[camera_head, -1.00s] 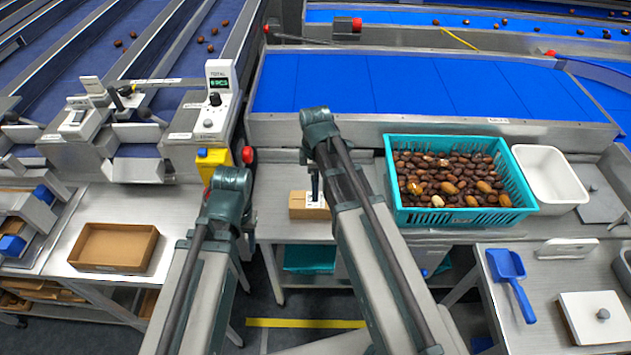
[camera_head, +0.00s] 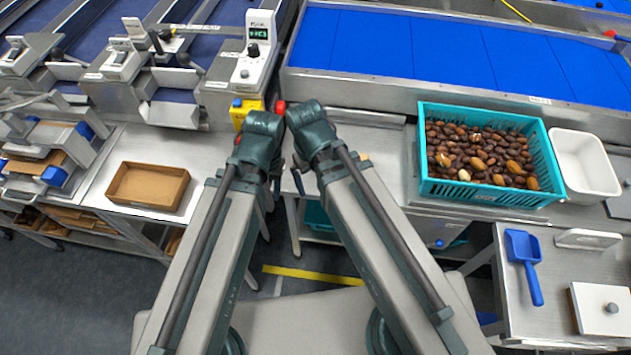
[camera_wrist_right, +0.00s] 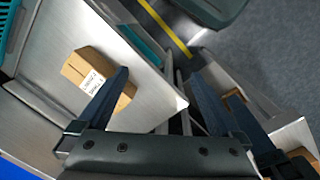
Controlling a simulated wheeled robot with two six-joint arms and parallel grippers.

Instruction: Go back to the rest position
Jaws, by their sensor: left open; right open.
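My left gripper (camera_head: 273,182) hangs below its wrist, partly hidden by my arm, near the gap between the two steel tables. My right gripper (camera_wrist_right: 160,98) is open in the right wrist view, its two dark fingers apart with nothing between the tips. In the head view my right arm hides most of that box. Both arms reach forward side by side, their wrists close together.
A teal crate of dates (camera_head: 490,197) and a white tub (camera_head: 584,165) stand at right. A blue scoop (camera_head: 524,262) lies on the right-hand table. An open cardboard tray (camera_head: 149,186) sits on the left table. A scale with a display (camera_head: 252,62) stands behind my wrists.

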